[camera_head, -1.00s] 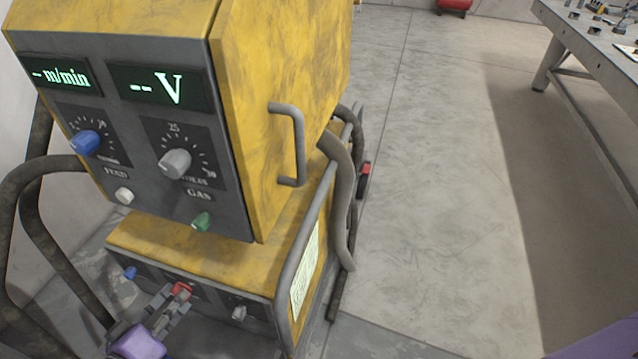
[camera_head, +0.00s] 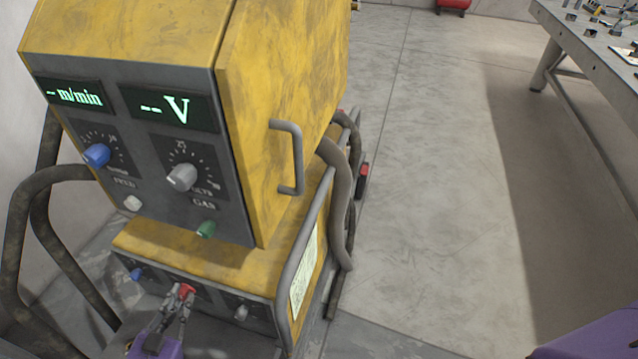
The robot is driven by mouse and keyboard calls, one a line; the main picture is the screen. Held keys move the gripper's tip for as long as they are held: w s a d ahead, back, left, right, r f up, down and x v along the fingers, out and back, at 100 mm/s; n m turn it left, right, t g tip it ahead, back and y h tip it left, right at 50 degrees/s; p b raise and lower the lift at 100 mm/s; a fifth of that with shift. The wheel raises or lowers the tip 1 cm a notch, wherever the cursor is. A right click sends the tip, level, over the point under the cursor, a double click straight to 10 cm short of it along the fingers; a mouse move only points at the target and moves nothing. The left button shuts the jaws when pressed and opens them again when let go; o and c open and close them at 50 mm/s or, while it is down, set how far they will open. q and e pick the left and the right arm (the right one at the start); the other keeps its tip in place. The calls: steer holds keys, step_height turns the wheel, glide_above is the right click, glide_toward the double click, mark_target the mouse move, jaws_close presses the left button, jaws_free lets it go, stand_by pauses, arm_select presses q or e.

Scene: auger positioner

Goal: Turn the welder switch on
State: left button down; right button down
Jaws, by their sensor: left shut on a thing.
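The yellow welder (camera_head: 285,120) stands at the left, with a control box on top of a lower yellow unit (camera_head: 200,258). The red switch (camera_head: 187,290) is on the lower unit's front panel, between a small blue knob (camera_head: 136,274) and a grey knob (camera_head: 241,312). My left gripper (camera_head: 182,296), on its purple arm, is at the switch with its fingers closed around it. The fingers hide part of the switch. The upper displays (camera_head: 165,107) are lit and show dashes. My right gripper is out of view; only a purple part of my body shows at lower right.
Blue, grey, white and green controls sit on the upper panel, above the gripper. Dark hoses (camera_head: 42,205) curve at the left. A metal side rail (camera_head: 305,250) runs along the welder's right. Open floor (camera_head: 440,180) lies right, with a metal table (camera_head: 590,50) beyond.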

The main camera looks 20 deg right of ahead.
arm_select(q)
steer(key=m+t+b, duration=0.1)
steer(key=m, duration=0.1)
steer(key=m+t+b, duration=0.1)
steer(key=m, duration=0.2)
steer(key=shift+f+b, duration=0.2)
steer(key=shift+b, duration=0.2)
steer(key=shift+m, duration=0.4)
steer(key=shift+r, duration=0.1)
